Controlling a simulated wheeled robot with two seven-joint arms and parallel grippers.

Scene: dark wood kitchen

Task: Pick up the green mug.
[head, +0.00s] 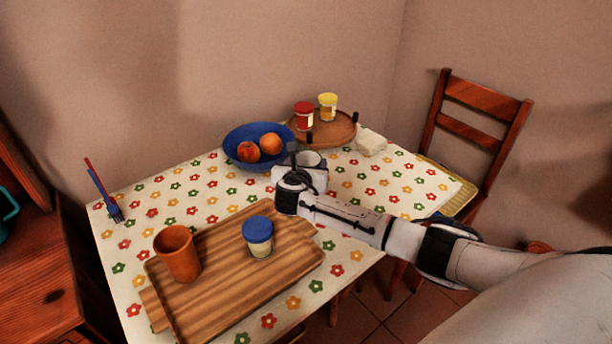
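My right gripper (299,168) reaches in from the right over the table's back middle, just in front of the blue bowl. A pale whitish cup-like thing (312,159) shows at the gripper, its rim up and its lower part hidden by the gripper. I cannot tell whether the fingers are around it or beside it, or whether they are shut. No clearly green mug stands on the table. A teal thing with a handle-like loop (7,212) is cut off at the left edge, on the dark wood cabinet. My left gripper is out of view.
The flowered table (354,256) holds a wooden tray (205,318) with an orange cup (178,254) and blue-lidded jar (258,237). Behind are a blue fruit bowl (232,139) and a round board (336,131) with two jars. A chair (481,95) stands right.

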